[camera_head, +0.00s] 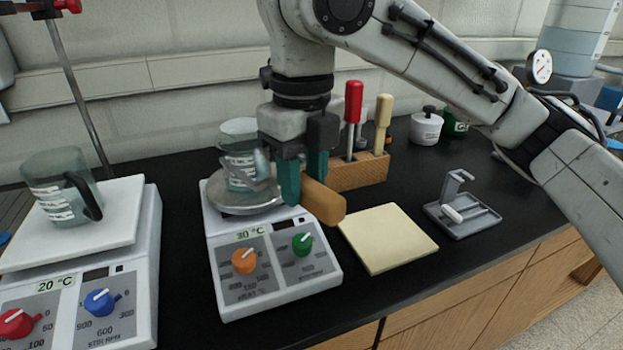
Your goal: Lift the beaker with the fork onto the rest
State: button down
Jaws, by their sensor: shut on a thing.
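My gripper (304,185) is shut on the thick wooden handle (322,202) of the fork, above the right side of the middle hotplate. The fork's metal end is mostly hidden behind my fingers, so I cannot tell whether it touches the beaker. A clear glass beaker (238,165) with white markings is upright over the round plate of that hotplate (272,280), labelled 30 °C. I cannot tell if it sits on the plate or slightly above it. A flat pale yellow square pad (388,238), possibly the rest, lies right of the hotplate and is empty.
A second beaker (60,190) stands on the left hotplate (128,262), labelled 20 °C. Behind my gripper is a wooden block (358,176) with handled tools. A small grey stand (462,212) is right of the pad. The black bench around the pad is clear.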

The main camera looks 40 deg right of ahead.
jog(key=w+p, duration=0.1)
jog(key=w, duration=0.5)
jog(key=shift+p, duration=0.4)
jog(key=shift+w+a, duration=0.1)
jog(key=shift+w, duration=0.05)
dwell(0.3)
jog(key=shift+r+p, duration=2.5)
jog(key=shift+p, duration=0.75)
dwell(0.5)
